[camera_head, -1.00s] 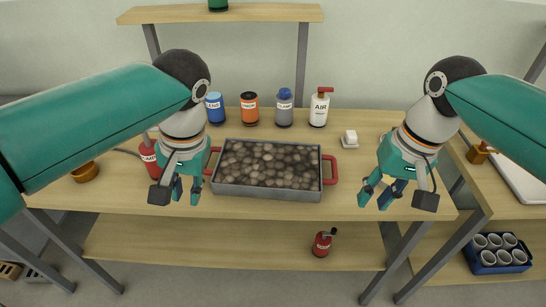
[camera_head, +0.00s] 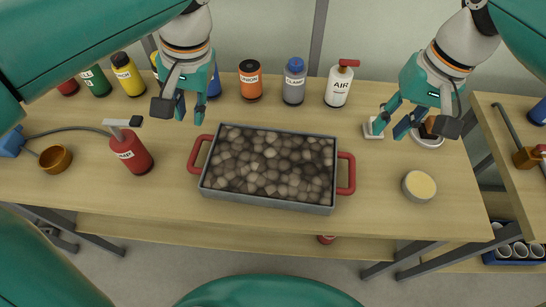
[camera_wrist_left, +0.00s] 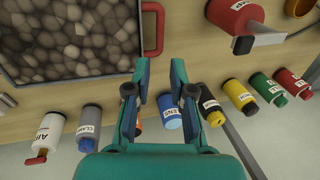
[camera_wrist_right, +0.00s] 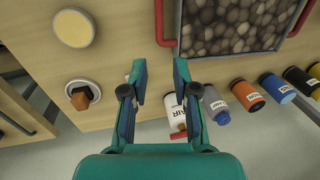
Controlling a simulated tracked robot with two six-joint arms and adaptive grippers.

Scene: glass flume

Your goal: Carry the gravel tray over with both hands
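The gravel tray (camera_head: 268,205) is a grey metal pan full of brown-grey stones, flat on the wooden table, with a red handle at each end. Its left handle (camera_head: 197,154) and right handle (camera_head: 347,174) are both free. My left gripper (camera_head: 181,116) is open and empty, above the table behind the left handle; in the left wrist view the handle (camera_wrist_left: 153,30) lies beyond the fingertips. My right gripper (camera_head: 388,130) is open and empty, behind and to the right of the right handle, which also shows in the right wrist view (camera_wrist_right: 160,28).
A red pump bottle (camera_head: 131,153) and a copper cup (camera_head: 55,159) stand left of the tray. Several bottles, including the white AIR bottle (camera_head: 339,86), line the back. A round cream-topped tin (camera_head: 419,186) sits at right. A second table (camera_head: 520,185) stands further right.

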